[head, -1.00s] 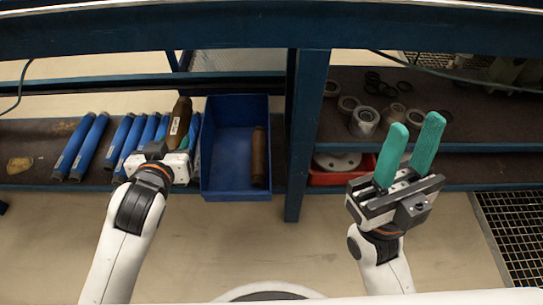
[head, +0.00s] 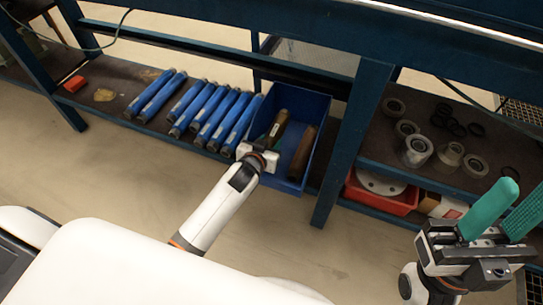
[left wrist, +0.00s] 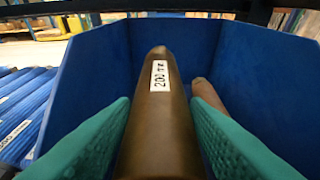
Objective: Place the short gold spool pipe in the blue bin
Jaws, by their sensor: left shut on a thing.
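The gold-brown spool pipe (left wrist: 160,110) has a white label reading about "200" in the left wrist view. It lies between the teal fingers of my left gripper (left wrist: 160,150), which is shut on it. In the head view the held pipe (head: 278,125) is in or just over the left part of the blue bin (head: 312,105). I cannot tell whether it touches the bin floor. A second brown pipe (head: 302,152) lies in the bin to its right. My right gripper (head: 495,215) is at the right edge, its teal fingers apart, with nothing seen between them.
Several blue pipes (head: 205,110) lie on the shelf left of the bin. A blue rack post (head: 350,140) stands right of the bin. Beyond it are grey rings and flanges (head: 416,150) and a red tray (head: 385,195). A small red block (head: 75,84) sits far left.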

